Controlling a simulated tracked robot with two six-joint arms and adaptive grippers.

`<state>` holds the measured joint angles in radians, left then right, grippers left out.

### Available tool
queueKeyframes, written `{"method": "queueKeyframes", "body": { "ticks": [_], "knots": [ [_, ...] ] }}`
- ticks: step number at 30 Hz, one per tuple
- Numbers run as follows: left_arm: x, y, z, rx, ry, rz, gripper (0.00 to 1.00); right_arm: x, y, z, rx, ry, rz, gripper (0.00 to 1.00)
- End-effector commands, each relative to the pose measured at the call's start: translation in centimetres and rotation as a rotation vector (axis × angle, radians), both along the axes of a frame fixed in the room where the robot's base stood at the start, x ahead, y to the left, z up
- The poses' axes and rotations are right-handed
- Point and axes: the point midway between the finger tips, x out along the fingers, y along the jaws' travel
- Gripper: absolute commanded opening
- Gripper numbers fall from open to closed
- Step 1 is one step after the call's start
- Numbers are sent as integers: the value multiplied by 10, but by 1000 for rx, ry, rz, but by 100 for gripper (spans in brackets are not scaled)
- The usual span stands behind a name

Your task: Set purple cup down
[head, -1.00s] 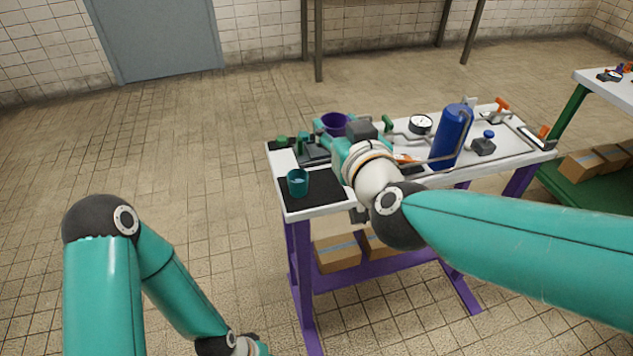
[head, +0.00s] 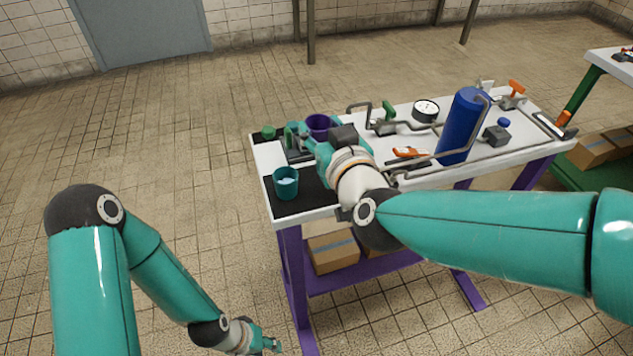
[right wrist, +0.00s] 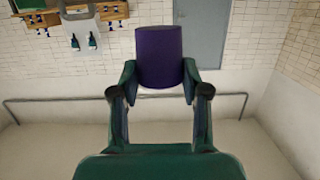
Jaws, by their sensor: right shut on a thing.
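The purple cup (head: 320,124) is held by my right gripper (head: 314,137) at the back left part of the white table (head: 304,214). Its open top shows in the head view, and it looks upright. In the right wrist view the cup (right wrist: 159,55) sits between both fingers, which touch its sides. I cannot tell whether its base touches the table. My left gripper (head: 273,345) is low at the bottom edge, in front of the table, away from the cup. Its fingers are too small to read.
A teal cup (head: 285,183) stands on a black mat (head: 310,194) at the table's near left. A gauge (head: 425,110), grey pipes and a blue cylinder (head: 463,126) fill the right side.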

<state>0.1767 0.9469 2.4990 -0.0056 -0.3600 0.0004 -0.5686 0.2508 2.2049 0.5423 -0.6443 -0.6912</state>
Motion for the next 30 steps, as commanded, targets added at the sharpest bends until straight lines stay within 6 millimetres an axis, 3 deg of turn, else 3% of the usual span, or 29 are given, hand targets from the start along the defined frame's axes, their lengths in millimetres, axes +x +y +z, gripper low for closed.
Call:
{"method": "queueKeyframes", "body": {
  "ticks": [1, 6, 14, 21, 30],
  "knots": [
    [0, 0, -11, 0, 0, 0, 40, 0, -1, -21, -4, 4, -3, 11],
    [0, 0, -20, 0, -1, 0, 40, 0, -3, -52, -1, 2, -5, 11],
    [0, 0, -24, 0, -1, 0, 40, 0, -4, -69, -1, 1, -7, 11],
    [0, 0, -34, 0, -1, 0, 40, 0, -4, -103, -2, 4, -7, 11],
    [0, 0, -34, 0, -1, 0, 40, 0, -4, -105, 2, 0, -8, 11]
  ]
}}
